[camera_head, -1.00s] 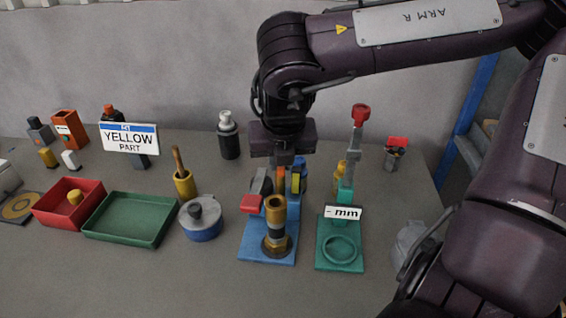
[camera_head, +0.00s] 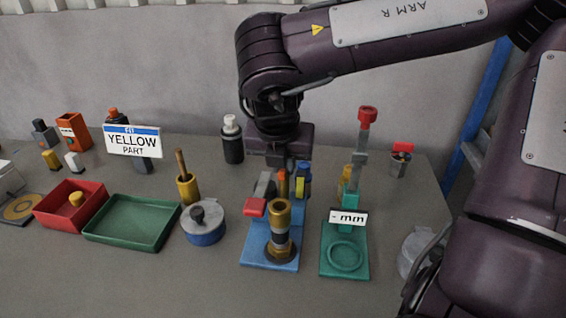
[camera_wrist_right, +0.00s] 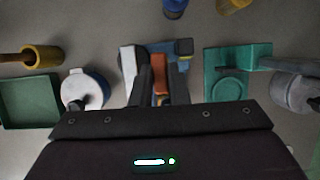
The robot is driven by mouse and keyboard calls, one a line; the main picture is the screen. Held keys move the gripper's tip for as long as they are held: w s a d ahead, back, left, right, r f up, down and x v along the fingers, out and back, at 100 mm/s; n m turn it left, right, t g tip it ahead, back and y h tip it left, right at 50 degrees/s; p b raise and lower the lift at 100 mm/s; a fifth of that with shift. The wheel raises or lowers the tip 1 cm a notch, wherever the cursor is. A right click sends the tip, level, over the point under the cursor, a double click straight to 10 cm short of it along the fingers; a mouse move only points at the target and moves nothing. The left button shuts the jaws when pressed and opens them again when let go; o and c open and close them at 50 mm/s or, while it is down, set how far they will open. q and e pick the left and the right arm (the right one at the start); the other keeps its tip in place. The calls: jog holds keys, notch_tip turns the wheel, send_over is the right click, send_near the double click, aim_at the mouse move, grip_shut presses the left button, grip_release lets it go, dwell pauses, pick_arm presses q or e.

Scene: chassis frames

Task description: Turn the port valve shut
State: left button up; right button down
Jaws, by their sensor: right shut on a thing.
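A blue-based fixture (camera_head: 256,257) stands at the middle right of the table. An upright brass cylinder (camera_head: 280,221) with a dark band stands on its front part. A grey lever with a red end (camera_head: 254,207) is beside the cylinder, to its left. My right gripper (camera_head: 286,172) points down behind the cylinder. In the wrist view its two fingers (camera_wrist_right: 160,88) are shut on an orange part (camera_wrist_right: 160,70) at the fixture. The fingers partly hide this part, and I cannot tell for certain that it is the valve's handle. My left gripper is out of view.
A teal stand (camera_head: 345,265) with a ring and a red-topped post is close on the right. A lidded blue-grey pot (camera_head: 204,232), a green tray (camera_head: 120,240) and a red bin (camera_head: 50,217) are on the left. Clear table lies in front.

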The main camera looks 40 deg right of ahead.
jog(key=c, duration=1.4)
grip_release()
jog(key=shift+r, duration=0.1)
jog(key=v, duration=0.7)
jog(key=shift+a+r, duration=0.2)
jog(key=shift+r, duration=0.05)
